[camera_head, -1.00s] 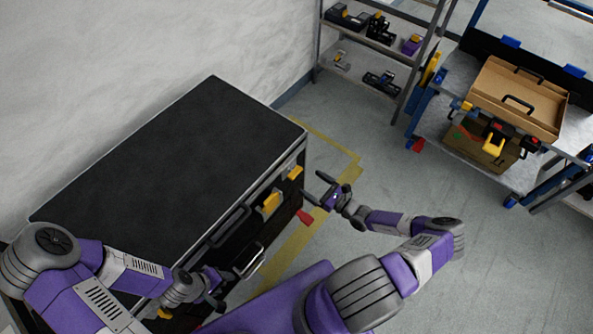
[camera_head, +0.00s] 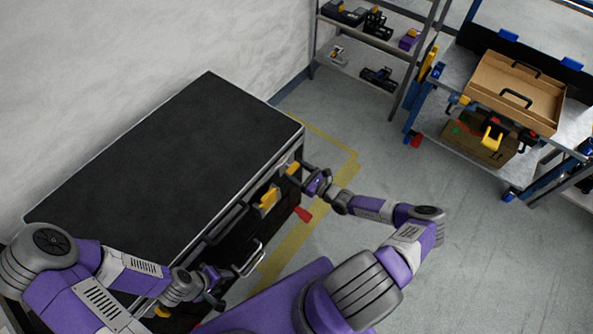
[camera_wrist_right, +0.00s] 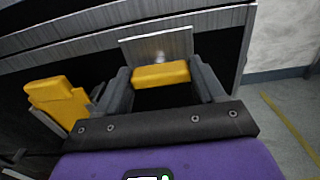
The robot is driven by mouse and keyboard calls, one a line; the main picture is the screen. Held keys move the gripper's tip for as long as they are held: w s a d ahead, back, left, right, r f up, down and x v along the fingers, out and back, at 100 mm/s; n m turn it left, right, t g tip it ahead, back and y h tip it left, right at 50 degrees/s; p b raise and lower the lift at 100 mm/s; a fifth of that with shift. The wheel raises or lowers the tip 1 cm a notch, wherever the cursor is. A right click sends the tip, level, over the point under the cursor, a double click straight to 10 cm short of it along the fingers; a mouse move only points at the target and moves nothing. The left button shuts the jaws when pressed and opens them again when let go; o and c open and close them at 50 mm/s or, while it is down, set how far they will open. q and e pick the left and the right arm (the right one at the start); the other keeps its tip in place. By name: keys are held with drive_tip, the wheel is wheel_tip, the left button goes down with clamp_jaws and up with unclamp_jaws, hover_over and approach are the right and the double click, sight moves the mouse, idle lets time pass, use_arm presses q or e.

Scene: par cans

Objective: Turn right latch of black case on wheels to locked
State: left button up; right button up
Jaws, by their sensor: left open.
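The black case on wheels (camera_head: 165,150) stands along the wall. Its front has a near yellow latch (camera_head: 268,198) and a far, right yellow latch (camera_head: 293,168). My right gripper (camera_head: 304,176) is at the right latch. In the right wrist view, the right latch (camera_wrist_right: 160,74) lies crosswise between the open fingers, one on each side; firm contact cannot be told. A metal plate shows just above it. The other latch (camera_wrist_right: 58,100) is to the left of the fingers. My left gripper (camera_head: 218,287) is open near the case's front, by a handle.
A metal handle (camera_head: 252,259) sticks out from the case's front. A red wheel pedal (camera_head: 303,214) shows low at its far corner. Floor to the right is clear, with yellow tape (camera_head: 340,178).

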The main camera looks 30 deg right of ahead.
drive_tip(key=c, duration=0.5)
drive_tip(key=shift+o, duration=0.2)
drive_tip(key=m, duration=1.7)
drive_tip(key=shift+w+d+m, duration=0.1)
drive_tip(key=shift+d+m, duration=0.05)
drive_tip(key=shift+m, duration=0.25)
drive_tip(key=shift+b, duration=0.3)
drive_tip(key=o, duration=1)
drive_tip(key=shift+o, duration=0.2)
